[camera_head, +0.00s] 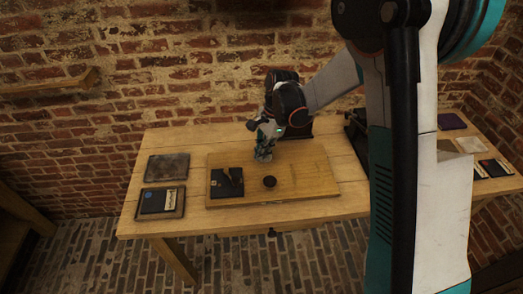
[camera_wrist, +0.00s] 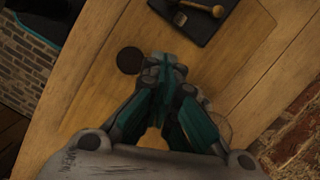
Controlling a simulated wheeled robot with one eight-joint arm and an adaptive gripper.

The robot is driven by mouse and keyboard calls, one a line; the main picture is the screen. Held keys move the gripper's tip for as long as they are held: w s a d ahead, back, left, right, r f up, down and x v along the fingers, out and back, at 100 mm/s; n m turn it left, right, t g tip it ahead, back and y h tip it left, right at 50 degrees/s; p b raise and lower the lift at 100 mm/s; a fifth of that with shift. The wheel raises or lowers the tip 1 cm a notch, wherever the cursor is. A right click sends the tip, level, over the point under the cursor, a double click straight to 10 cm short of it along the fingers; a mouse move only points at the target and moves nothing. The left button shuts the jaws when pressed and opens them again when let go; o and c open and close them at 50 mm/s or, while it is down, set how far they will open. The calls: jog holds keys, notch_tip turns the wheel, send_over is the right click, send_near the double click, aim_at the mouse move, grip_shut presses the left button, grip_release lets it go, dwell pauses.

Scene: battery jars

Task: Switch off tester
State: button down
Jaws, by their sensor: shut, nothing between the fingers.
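A dark flat panel (camera_head: 227,188) lies on the left half of a wooden board (camera_head: 318,186); it looks like the tester. In the wrist view the same panel (camera_wrist: 181,32) shows at the top, with a brass-coloured lever or handle (camera_wrist: 203,8) and a small grey block (camera_wrist: 180,19) on it. The lever's full position is cut off by the picture edge. My gripper (camera_head: 264,156) is above the back part of the board, right of and behind the panel. In the wrist view its fingers (camera_wrist: 165,66) are together and empty, apart from the panel.
A small black round piece (camera_head: 270,182) sits on the board near the panel. Two framed dark trays (camera_head: 167,167) (camera_head: 161,202) lie left of the board. A dark box stands behind my arm, partly hidden. Flat items (camera_head: 452,121) lie at the far right. The board's right half is clear.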

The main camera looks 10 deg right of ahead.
jog(key=b+x, duration=0.1)
jog(key=x, duration=0.4)
jog(key=shift+a+f, duration=0.1)
jog(key=shift+f, duration=0.2)
jog(key=a, duration=0.2)
jog(key=s+a+b, duration=0.1)
jog(key=shift+s+f, duration=0.15)
jog(key=shift+f, duration=0.15)
jog(key=shift+s+a, duration=0.15)
jog(key=shift+a, duration=0.25)
